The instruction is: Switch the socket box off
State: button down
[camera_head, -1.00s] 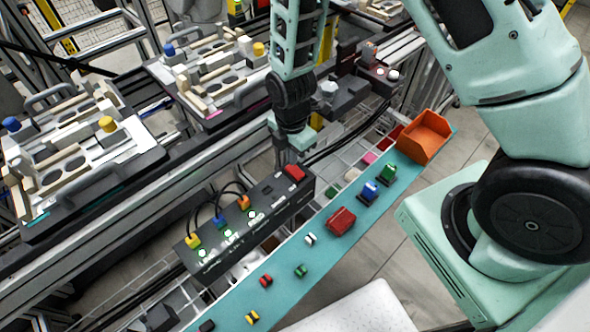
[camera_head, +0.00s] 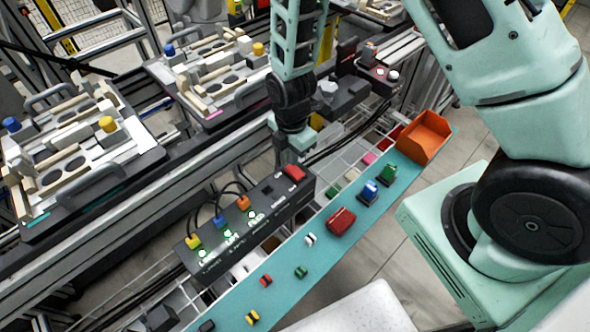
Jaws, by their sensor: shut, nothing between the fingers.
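The socket box (camera_head: 262,214) is a long dark box in the middle of the view. Yellow, blue and orange plugs with dark cables sit in its top, and several green lights glow on its front edge. A red switch (camera_head: 294,173) is at its right end. My gripper (camera_head: 291,160) points down just above and behind that end, very close to the red switch. The fingertips are small in the view and partly hidden, and I cannot tell whether they touch the box. Nothing shows in the gripper.
A teal shelf (camera_head: 330,247) in front carries small coloured parts, a red block (camera_head: 341,220) and an orange bin (camera_head: 424,138). Pallet fixtures (camera_head: 78,155) with handles stand on the rails at the left. Dark cables run behind the box.

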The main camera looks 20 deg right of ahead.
jog(key=shift+f+b, duration=0.9)
jog(key=shift+f, duration=0.35)
dwell(1.0)
jog(key=shift+r+p, duration=2.9)
jog(key=shift+r, duration=0.65)
notch_tip(320, 180, up, 15)
jog(key=m+y, duration=0.1)
jog(key=m, duration=0.6)
send_over(291, 169)
jog(key=s+a, duration=0.6)
jog(key=s, duration=0.2)
jog(key=s+r+m, duration=0.7)
jog(key=s+r, duration=0.1)
jog(key=s, duration=0.4)
